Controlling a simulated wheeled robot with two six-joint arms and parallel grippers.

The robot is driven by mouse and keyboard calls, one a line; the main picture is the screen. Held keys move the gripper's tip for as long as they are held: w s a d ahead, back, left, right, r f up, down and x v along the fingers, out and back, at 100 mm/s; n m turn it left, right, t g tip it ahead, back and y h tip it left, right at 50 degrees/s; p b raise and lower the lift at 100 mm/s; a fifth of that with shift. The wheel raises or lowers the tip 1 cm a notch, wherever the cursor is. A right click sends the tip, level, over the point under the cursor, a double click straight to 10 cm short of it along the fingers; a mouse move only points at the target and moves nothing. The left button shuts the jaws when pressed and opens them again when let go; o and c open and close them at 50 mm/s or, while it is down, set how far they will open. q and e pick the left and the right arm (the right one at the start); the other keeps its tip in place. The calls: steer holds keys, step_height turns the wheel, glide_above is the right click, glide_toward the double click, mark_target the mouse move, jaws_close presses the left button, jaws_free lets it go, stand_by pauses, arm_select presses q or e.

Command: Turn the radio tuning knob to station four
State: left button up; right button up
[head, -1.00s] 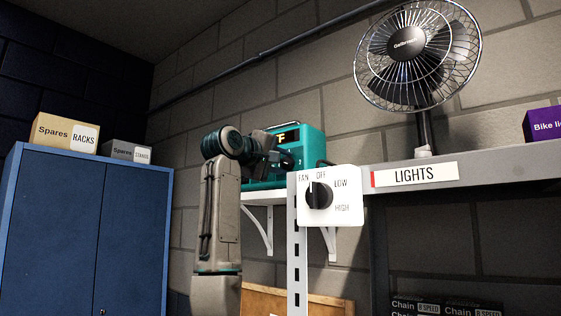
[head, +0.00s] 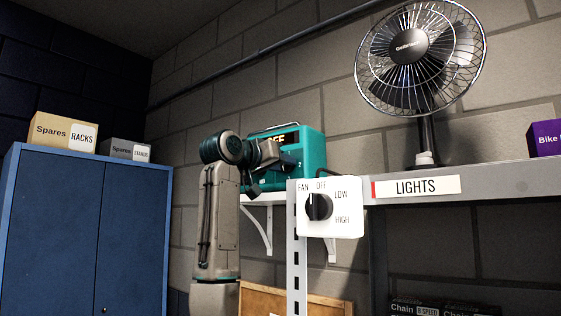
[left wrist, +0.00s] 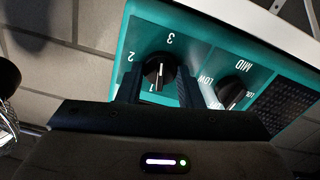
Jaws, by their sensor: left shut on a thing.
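The teal radio (head: 312,150) stands on a small white shelf left of the fan; its lit display is partly covered by my left arm and seems to read OFF. In the left wrist view the radio appears inverted. My left gripper (left wrist: 160,82) is shut on the black tuning knob (left wrist: 160,66), one finger on each side. The knob's white mark seems to point toward 1. Numbers 1, 2 and 3 show around it; a 4 is not visible there. In the head view my left gripper (head: 268,167) is at the radio's front. My right gripper is not in view.
A second radio knob (left wrist: 233,92), marked LOW and MID, sits close beside the fingers. The white fan switch plate (head: 345,222) is on the post below right. The fan (head: 425,150) stands on the grey LIGHTS shelf (head: 500,183). A blue cabinet (head: 70,230) is at left.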

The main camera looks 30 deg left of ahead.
arm_select(q)
steer(key=m+p, duration=0.2)
steer(key=m, duration=0.3)
steer(key=shift+f+m, duration=0.1)
steer(key=shift+m, duration=0.3)
steer(key=m+p, duration=0.8)
steer(key=m, duration=0.6)
steer(key=shift+f, duration=0.1)
steer(key=o, duration=1)
